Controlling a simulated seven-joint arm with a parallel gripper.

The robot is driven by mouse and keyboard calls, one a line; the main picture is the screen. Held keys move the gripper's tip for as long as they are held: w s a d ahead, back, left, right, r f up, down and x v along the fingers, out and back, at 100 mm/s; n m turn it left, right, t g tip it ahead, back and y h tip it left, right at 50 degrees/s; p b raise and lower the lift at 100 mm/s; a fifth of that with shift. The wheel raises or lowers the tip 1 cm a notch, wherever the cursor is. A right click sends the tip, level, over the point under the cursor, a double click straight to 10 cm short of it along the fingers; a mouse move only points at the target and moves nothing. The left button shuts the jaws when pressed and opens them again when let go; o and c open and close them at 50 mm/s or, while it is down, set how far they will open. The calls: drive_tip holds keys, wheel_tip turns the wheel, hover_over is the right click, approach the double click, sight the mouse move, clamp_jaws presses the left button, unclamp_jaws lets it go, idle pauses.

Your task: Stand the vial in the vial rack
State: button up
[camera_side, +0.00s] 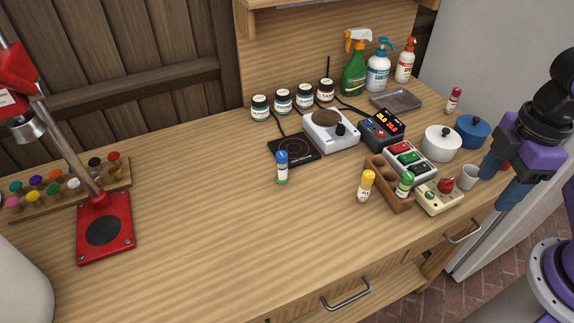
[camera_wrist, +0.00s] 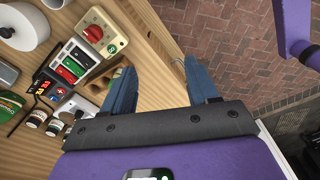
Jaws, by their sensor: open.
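The wooden vial rack (camera_side: 377,173) stands on the right part of the bench; a bit of it shows in the wrist view (camera_wrist: 103,86), partly behind a finger. A green-capped vial (camera_side: 404,186) appears to stand in the rack's front end. A yellow-capped vial (camera_side: 365,187) stands upright on the bench just left of the rack. A blue-capped vial (camera_side: 282,168) stands upright farther left, and a red-capped vial (camera_side: 453,100) stands at the back right. Which vial is meant, I cannot tell. My gripper (camera_side: 495,191) is open and empty, right of the rack; its blue fingers show in the wrist view (camera_wrist: 158,68).
The bench's front middle is clear. A red stand (camera_side: 105,228) is at left.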

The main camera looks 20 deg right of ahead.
drive_tip(key=w+a+r+n, duration=0.2)
drive_tip(key=w+a, duration=0.6)
drive_tip(key=w, duration=0.1)
drive_tip(key=w+a+r+n, duration=0.1)
drive_tip(key=w+a+r, duration=0.1)
drive_tip(key=w+a, duration=0.6)
drive_tip(key=n, duration=0.4)
hover_over(282, 154)
wheel_tip(282, 154, down, 2)
drive_tip(key=f, duration=1)
drive_tip(key=shift+w+d+f, duration=0.2)
drive_tip(key=shift+f, duration=0.1)
drive_tip(key=shift+s+a+f, duration=0.1)
drive_tip(key=shift+f, duration=1.55)
drive_tip(key=shift+s+a+f, duration=0.1)
drive_tip(key=shift+f, duration=1.5)
clamp_jaws()
